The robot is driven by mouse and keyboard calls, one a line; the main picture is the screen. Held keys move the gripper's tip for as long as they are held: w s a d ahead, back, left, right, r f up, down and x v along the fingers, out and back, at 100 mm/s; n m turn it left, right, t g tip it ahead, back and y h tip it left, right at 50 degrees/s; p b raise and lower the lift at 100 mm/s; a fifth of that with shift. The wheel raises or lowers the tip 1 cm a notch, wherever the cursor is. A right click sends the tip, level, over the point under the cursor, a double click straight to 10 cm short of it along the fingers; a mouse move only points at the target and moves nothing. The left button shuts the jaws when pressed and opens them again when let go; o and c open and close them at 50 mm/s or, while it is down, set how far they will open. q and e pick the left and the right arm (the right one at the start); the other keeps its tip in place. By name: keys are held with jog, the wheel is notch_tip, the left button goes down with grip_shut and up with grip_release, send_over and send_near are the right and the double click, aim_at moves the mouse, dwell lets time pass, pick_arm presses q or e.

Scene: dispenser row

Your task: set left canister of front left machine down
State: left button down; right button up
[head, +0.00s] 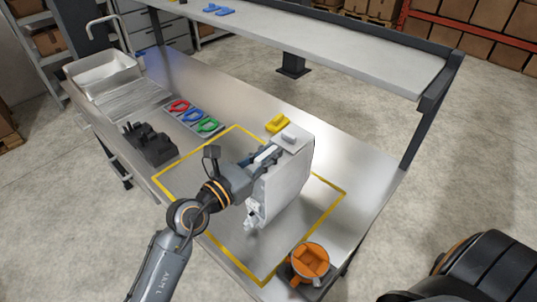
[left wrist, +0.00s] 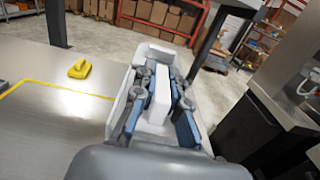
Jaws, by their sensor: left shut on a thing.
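A tall pale grey canister (head: 287,185) with a small tap-like part (head: 250,218) low on its near side is over the yellow-outlined area of the steel table (head: 222,95). My left gripper (head: 268,158) is at the canister's upper left side, shut on its handle. In the left wrist view the white handle (left wrist: 157,98) lies between the two blue-padded fingers of the left gripper (left wrist: 158,110). The canister looks roughly upright. I cannot tell whether its base touches the table. My right gripper is not in view.
A yellow object (head: 278,123) lies just behind the canister. An orange object on a dark base (head: 310,262) stands at the front right corner. Colored rings (head: 193,115), a black holder (head: 149,143) and a sink (head: 104,74) are to the left. A raised shelf (head: 330,45) runs behind.

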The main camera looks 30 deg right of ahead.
pick_arm(q)
jog(key=c, duration=1.4)
grip_release()
jog(key=shift+f, duration=0.15)
jog(key=b+v, duration=0.2)
jog(key=v, duration=1)
